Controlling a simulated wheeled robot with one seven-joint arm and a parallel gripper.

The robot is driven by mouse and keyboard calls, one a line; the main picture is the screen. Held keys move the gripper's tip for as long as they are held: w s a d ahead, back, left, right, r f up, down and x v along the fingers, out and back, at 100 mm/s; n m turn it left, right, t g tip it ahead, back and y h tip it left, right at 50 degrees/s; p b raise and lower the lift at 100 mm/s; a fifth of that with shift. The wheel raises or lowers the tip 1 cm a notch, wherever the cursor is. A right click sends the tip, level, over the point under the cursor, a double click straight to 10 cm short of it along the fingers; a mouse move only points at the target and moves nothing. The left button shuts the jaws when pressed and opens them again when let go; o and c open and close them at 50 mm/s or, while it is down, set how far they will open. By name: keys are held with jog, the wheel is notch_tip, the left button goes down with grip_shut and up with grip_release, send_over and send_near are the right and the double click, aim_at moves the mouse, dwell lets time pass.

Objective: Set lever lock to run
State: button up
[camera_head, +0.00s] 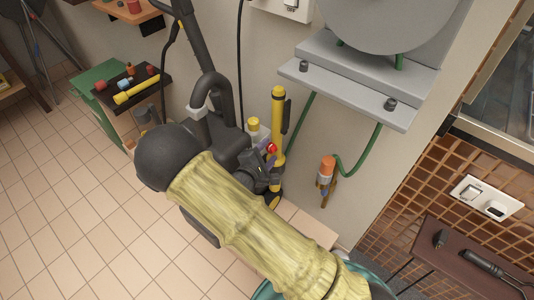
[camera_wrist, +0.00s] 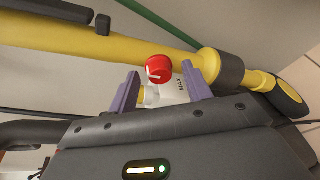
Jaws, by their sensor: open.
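A red round knob (camera_wrist: 159,69) with a white line on its face shows in the wrist view. It is in front of a white part (camera_wrist: 172,92) marked "MAX". The knob also shows in the head view (camera_head: 272,149) as a small red spot by my gripper (camera_head: 268,152). In the wrist view the two purple fingers of my gripper (camera_wrist: 160,80) stand apart, one on each side of the knob and white part. I cannot tell whether either finger touches them. No part that I see is labelled lever lock or run.
A yellow pole (camera_head: 278,130) stands close behind my gripper and crosses the wrist view (camera_wrist: 110,42). A yellow-capped bottle (camera_head: 254,125) is beside it. A grey shelf (camera_head: 345,95) juts from the wall, with green hoses below. An orange-topped fitting (camera_head: 327,168) is to the right.

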jog(key=c, duration=1)
jog(key=shift+o, duration=0.2)
jog(key=shift+m, duration=0.4)
jog(key=shift+f+m+t, duration=0.15)
jog(key=shift+m+t, duration=0.35)
jog(key=shift+m, duration=0.2)
jog(key=shift+s+d+f+m+t+y, duration=0.1)
jog(key=shift+m+t+y, duration=0.3)
jog(key=shift+m, duration=0.9)
jog(key=o, duration=1)
jog(key=shift+c, duration=0.2)
